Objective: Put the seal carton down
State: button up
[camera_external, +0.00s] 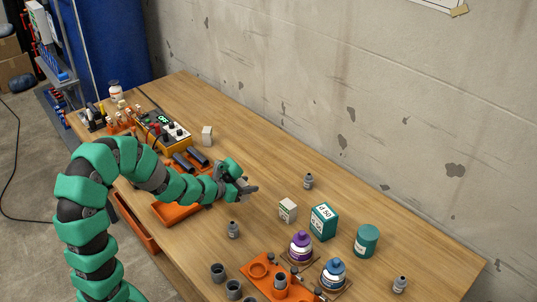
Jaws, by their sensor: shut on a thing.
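My gripper (248,188) is low over the middle of the table, at the end of my green and grey arm. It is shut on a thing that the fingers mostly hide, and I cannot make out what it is. A small white carton with a printed label (288,210) stands to the right of my gripper, apart from it. A larger green carton with a white label reading "d 50" (323,222) stands just right of the white one. I cannot tell which carton is the seal carton.
Purple (301,247) and blue-topped (333,274) bottles, a teal tin (366,240) and an orange fixture (258,270) stand at the front right. A grey fitting (233,230) stands below my gripper, another (308,181) near the wall. A plain pale block (207,136) stands farther back.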

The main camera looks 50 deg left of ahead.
jog(key=shift+s+d+b, duration=0.25)
jog(key=shift+s+b, duration=0.35)
jog(key=shift+b, duration=0.6)
